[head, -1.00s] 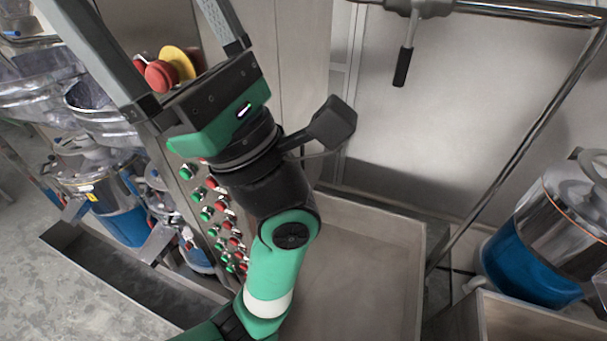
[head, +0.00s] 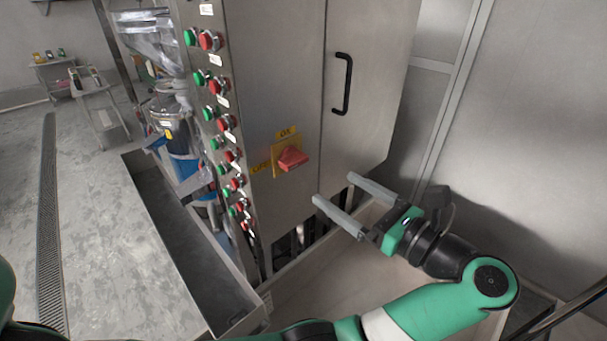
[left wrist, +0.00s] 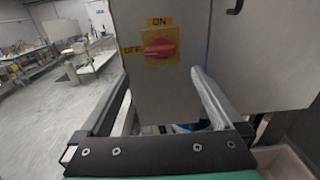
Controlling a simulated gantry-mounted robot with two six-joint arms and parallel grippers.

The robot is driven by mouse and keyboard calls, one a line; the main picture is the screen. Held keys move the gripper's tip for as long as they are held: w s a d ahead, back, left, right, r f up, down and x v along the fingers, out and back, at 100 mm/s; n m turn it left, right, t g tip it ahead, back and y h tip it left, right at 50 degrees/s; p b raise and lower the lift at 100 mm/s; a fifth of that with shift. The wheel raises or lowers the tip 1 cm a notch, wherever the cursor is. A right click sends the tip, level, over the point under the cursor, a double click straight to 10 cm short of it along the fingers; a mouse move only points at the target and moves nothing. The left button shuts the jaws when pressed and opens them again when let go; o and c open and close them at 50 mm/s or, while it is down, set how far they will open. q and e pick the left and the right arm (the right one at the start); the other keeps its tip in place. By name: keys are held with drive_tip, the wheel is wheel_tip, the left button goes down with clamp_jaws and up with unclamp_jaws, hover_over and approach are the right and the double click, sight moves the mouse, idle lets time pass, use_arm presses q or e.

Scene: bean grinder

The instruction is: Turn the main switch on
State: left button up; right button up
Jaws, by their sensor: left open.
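The main switch (head: 291,158) is a red rotary knob on a yellow plate on the front of the steel control cabinet (head: 275,75). In the left wrist view the switch (left wrist: 160,48) shows an ON label above and an OFF label to its left; the knob lies roughly sideways, with its narrow end toward OFF. My left gripper (head: 343,200) is open and empty, in front of the cabinet, to the right of and below the switch in the head view. Its two fingers (left wrist: 155,98) lie below the switch in the wrist view, apart from it. My right gripper is not in view.
Green and red push buttons (head: 222,115) run down the cabinet's left edge. A black door handle (head: 343,84) is at the upper right. A metal trough (head: 185,235) lies at the left, and a shallow bin (head: 340,280) lies below my left arm.

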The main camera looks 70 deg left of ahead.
sight(299, 164)
use_arm(q)
drive_tip(key=p+x, duration=0.1)
drive_tip(key=x, duration=1)
drive_tip(key=shift+a, duration=0.2)
drive_tip(key=c, duration=1.3)
